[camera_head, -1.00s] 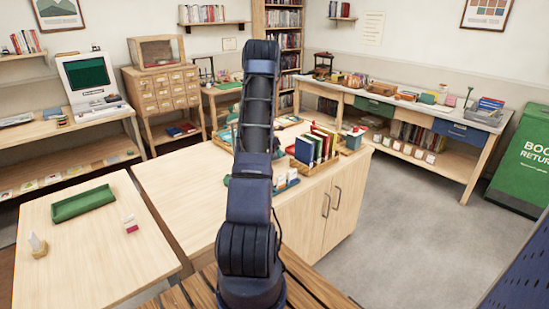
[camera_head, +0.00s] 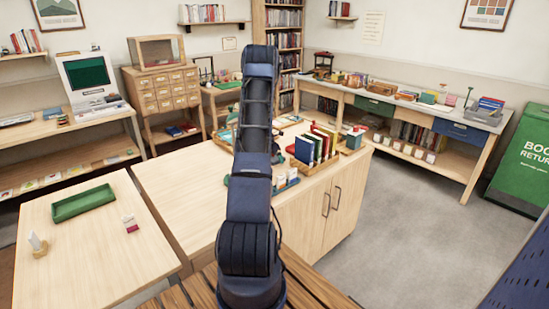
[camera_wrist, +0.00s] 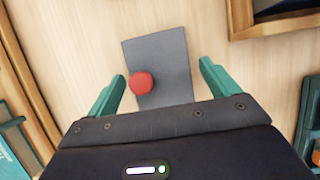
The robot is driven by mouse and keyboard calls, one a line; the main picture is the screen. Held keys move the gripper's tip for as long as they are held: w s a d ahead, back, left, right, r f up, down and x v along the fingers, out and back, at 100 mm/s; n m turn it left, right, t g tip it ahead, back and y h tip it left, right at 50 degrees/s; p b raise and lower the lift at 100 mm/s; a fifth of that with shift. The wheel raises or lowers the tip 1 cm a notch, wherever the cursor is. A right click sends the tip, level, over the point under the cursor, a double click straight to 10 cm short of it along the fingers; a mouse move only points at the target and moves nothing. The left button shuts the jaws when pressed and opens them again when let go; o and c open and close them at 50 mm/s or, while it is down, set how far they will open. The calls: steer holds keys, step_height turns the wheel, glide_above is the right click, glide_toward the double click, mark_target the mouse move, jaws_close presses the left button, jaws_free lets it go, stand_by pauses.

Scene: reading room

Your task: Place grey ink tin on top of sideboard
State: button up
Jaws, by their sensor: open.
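My gripper (camera_wrist: 163,72) is open in the wrist view, with teal fingers spread and nothing held between them. A flat-looking dark grey rectangular thing (camera_wrist: 165,62) lies on pale wood between and beyond the fingers. A round red piece (camera_wrist: 141,83) sits on it near its left edge. I cannot tell for sure whether this is the grey ink tin. In the head view my arm hides my gripper and whatever lies under it. A long sideboard-like unit (camera_head: 474,124) with a grey top stands along the right wall, with several items on it.
A wooden cabinet (camera_head: 300,222) with a book rack (camera_head: 318,163) stands in front of me. A table (camera_head: 95,245) with a green tray (camera_head: 83,203) is at left. A wooden tray edge (camera_wrist: 240,22) is at upper right in the wrist view. Grey floor (camera_head: 400,230) is clear at right.

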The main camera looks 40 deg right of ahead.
steer(key=shift+r, duration=0.15)
steer(key=v, duration=1.2)
steer(key=w+a+r+m+t, duration=0.1)
steer(key=a+r+m+t, duration=0.25)
steer(key=a+r, duration=1.05)
steer(key=a+r+m+t, duration=0.35)
steer(key=a+r, duration=0.65)
steer(key=r, duration=0.8)
steer(key=s+a+r+m, duration=0.3)
steer(key=s+a, duration=0.2)
steer(key=a, duration=0.4)
steer(key=s+a+f+m+y, duration=0.1)
steer(key=s+a+f+m, duration=0.1)
steer(key=s+a, duration=0.4)
steer(key=s+a+f+m+g+y, duration=0.1)
steer(key=s+a+f+m+y, duration=0.1)
steer(key=s+a, duration=0.5)
steer(key=s+a+f+m+g+y, duration=0.1)
steer(key=s+a+f+m, duration=0.2)
steer(key=s+a, duration=0.4)
steer(key=s+m, duration=0.1)
steer(key=s, duration=0.7)
steer(key=shift+s+f, duration=0.35)
steer(key=shift+f, duration=0.05)
